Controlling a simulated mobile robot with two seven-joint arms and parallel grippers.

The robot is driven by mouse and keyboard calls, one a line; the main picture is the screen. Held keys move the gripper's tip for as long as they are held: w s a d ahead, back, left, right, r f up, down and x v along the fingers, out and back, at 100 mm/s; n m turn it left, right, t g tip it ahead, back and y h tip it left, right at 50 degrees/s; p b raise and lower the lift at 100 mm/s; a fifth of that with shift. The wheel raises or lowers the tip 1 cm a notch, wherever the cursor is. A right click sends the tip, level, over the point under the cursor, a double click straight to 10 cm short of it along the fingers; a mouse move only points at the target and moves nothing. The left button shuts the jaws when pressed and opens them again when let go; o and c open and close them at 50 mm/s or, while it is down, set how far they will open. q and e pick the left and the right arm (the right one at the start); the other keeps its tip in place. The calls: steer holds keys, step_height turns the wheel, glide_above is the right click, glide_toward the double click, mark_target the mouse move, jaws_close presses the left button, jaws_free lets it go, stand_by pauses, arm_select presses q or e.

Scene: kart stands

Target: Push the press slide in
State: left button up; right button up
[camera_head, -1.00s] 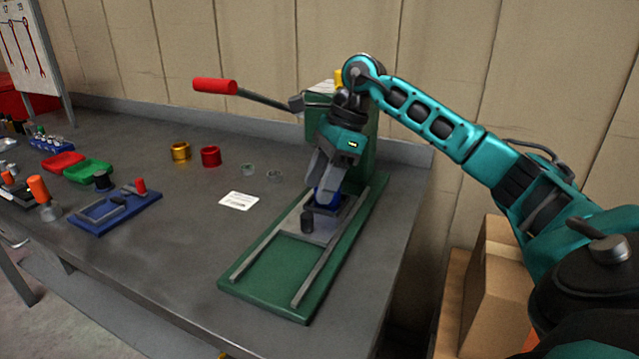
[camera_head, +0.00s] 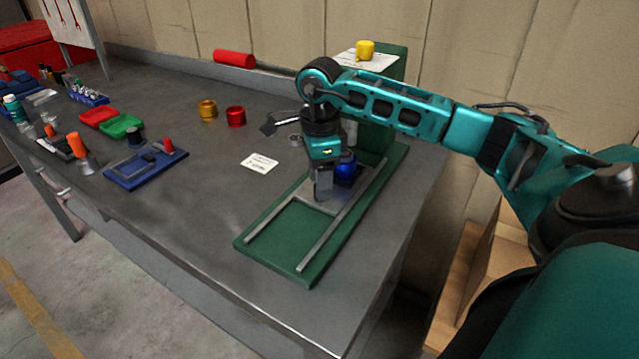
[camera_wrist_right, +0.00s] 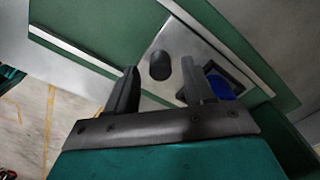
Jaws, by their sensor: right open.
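The press slide (camera_head: 310,196) is a flat silver plate between two rails on the press's green base (camera_head: 290,236). A blue part (camera_head: 345,168) sits in the dark square nest on the slide; it also shows in the wrist view (camera_wrist_right: 220,88). The slide's black knob (camera_wrist_right: 160,65) shows upright in the wrist view, in line with the gap between the fingers. In the head view the gripper hides the knob. My right gripper (camera_head: 322,192) is open, pointing down over the slide's near part. I cannot tell whether it touches the knob. My left gripper is not in view.
The green press column (camera_head: 378,135) stands behind my arm, with a yellow object (camera_head: 365,49) on top. The red lever handle (camera_head: 234,58) reaches left. Gold (camera_head: 208,110) and red (camera_head: 236,116) rings, a white card (camera_head: 259,162) and a blue fixture (camera_head: 146,166) lie left.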

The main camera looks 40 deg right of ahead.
steer(key=shift+f, duration=1.05)
steer(key=shift+c, duration=0.2)
jaws_close()
